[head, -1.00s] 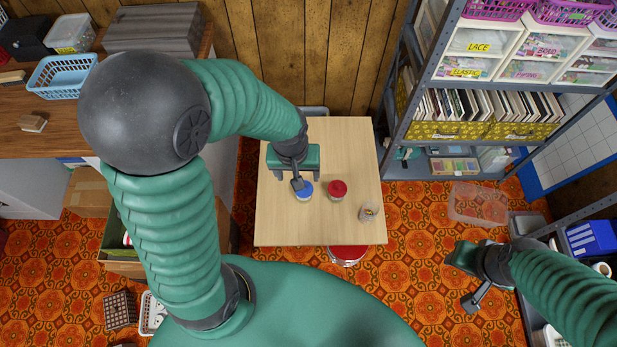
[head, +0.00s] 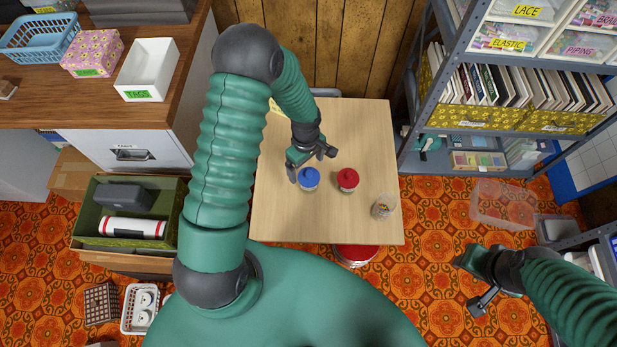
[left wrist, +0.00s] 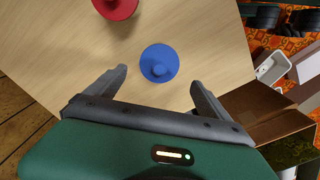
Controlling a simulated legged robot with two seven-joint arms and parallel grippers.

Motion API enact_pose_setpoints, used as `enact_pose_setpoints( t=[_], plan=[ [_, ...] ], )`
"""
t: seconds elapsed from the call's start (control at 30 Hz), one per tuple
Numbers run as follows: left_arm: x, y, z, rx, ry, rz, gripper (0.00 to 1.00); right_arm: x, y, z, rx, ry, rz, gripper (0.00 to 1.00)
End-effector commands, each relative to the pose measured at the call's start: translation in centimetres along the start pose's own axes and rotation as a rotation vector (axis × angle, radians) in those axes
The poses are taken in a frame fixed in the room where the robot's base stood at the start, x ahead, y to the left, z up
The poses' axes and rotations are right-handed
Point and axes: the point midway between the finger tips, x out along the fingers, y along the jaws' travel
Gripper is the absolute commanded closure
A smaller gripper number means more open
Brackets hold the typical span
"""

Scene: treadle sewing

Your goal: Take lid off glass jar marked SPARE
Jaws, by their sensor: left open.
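A jar with a blue lid (head: 309,180) and a jar with a red lid (head: 348,179) stand side by side on the pale wooden table (head: 350,222). A small clear glass container (head: 383,206) stands to their right. No SPARE marking can be read on any of them. My left gripper (head: 312,166) is open and empty, just behind the blue-lidded jar. In the left wrist view the blue lid (left wrist: 159,63) lies just ahead of the gap between my open fingers (left wrist: 158,79), and the red lid (left wrist: 116,5) is cut by the top edge. My right gripper (head: 475,282) hangs over the floor.
A grey shelf unit with books (head: 515,88) stands right of the table. A clear plastic bin (head: 503,205) is on the floor at right. A wooden counter (head: 100,95) and a green box (head: 130,210) are at left.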

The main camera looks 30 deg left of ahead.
Motion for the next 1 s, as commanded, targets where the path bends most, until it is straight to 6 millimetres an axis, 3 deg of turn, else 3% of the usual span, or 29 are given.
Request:
enact_pose_setpoints(
  t=[0.1, 0.2, 0.47, 0.9, 1.0],
  plan=[
    [2.9, 0.3, 0.8, 0.003, -0.002, -0.002, 0.08, 1.7, 0.0, 0.4, 0.000, 0.000, 0.000, 0.64],
    [4.2, 0.3, 0.7, 0.002, -0.002, -0.003, 0.08, 2.0, 0.0, 0.5, 0.000, 0.000, 0.000, 0.64],
    [4.3, 0.3, 0.6, 0.002, -0.001, 0.000, 0.08, 1.9, 0.0, 0.5, 0.000, 0.000, 0.000, 0.64],
    [4.3, 0.3, 0.6, 0.002, -0.001, -0.001, 0.64, 1.9, 0.0, 0.5, 0.000, 0.000, 0.000, 0.64],
    [4.3, 0.3, 0.6, 0.002, -0.001, -0.001, 0.73, 1.9, 0.0, 0.5, 0.000, 0.000, 0.000, 0.64]
  ],
)
